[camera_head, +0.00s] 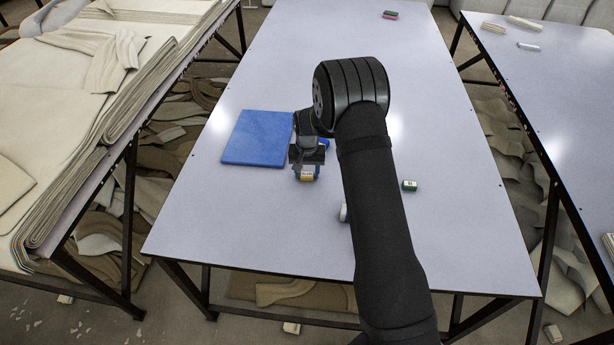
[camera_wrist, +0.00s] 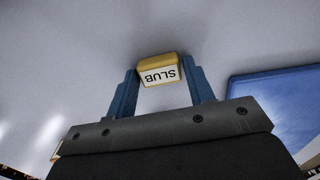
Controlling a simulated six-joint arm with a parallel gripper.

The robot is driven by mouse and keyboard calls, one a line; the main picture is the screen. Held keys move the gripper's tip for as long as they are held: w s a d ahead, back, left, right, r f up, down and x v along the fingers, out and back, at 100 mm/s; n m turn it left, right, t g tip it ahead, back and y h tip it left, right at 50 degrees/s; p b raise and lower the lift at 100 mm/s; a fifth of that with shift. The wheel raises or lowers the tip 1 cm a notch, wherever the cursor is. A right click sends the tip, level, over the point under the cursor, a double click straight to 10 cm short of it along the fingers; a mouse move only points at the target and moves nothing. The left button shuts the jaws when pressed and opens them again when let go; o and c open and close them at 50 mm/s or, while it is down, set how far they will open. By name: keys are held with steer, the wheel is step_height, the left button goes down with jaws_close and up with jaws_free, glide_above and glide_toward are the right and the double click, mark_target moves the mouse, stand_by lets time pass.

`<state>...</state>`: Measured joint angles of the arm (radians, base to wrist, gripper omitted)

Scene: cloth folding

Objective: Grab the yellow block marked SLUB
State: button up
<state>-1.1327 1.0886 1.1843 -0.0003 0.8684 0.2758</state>
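The yellow block marked SLUB (camera_wrist: 160,73) sits between the tips of my gripper's two blue fingers in the wrist view, its white label upside down. My gripper (camera_wrist: 160,85) has one finger close along each side of the block. Whether both fingers press on it is not clear. In the head view the yellow block (camera_head: 306,177) shows right under my gripper (camera_head: 307,168), left of the table's middle. I cannot tell whether it rests on the table or is slightly raised.
A blue slab (camera_head: 257,139) lies on the white table (camera_head: 250,225) left of my gripper. A blue object (camera_head: 324,143) is partly hidden behind my wrist. A green block (camera_head: 409,186) and a partly hidden white-faced block (camera_head: 343,212) lie to the right. A red-green block (camera_head: 390,15) lies far back.

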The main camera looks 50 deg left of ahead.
steer(key=c, duration=0.5)
steer(key=shift+c, duration=0.2)
